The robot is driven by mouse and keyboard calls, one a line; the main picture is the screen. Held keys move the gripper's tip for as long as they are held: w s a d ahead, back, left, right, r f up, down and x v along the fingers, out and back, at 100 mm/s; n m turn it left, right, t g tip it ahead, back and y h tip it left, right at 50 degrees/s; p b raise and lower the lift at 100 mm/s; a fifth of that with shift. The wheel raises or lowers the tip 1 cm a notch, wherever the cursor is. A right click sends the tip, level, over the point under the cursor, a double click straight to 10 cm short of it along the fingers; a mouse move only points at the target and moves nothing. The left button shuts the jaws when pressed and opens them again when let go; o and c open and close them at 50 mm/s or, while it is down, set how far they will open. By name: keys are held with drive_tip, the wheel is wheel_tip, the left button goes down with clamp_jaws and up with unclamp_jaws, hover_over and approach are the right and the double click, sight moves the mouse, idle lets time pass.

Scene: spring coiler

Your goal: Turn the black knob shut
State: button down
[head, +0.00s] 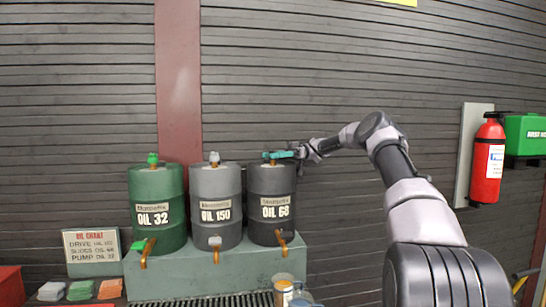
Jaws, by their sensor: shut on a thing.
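The black drum (271,188) labelled OIL 68 stands at the right end of a row of three. My gripper (272,155), with teal fingers, is at the top of this drum, reaching in from the right. It is shut at the spot where the other drums carry a top knob. The black knob there is mostly hidden by the fingers, and its turn angle cannot be made out. A tap with a dark handle (287,235) sits low on the drum's front, apart from my gripper.
The green drum (155,185) with a green knob (152,158) and the grey drum (218,187) with a grey knob (214,157) stand to the left on a grey-green stand (180,275). A can (284,290) stands below the black drum. A fire extinguisher (489,160) hangs at right.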

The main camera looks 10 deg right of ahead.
drive_tip(key=shift+c, duration=2.4)
unclamp_jaws()
drive_tip(key=shift+r, duration=0.1)
wheel_tip(320, 180, up, 10)
drive_tip(key=shift+f, duration=0.1)
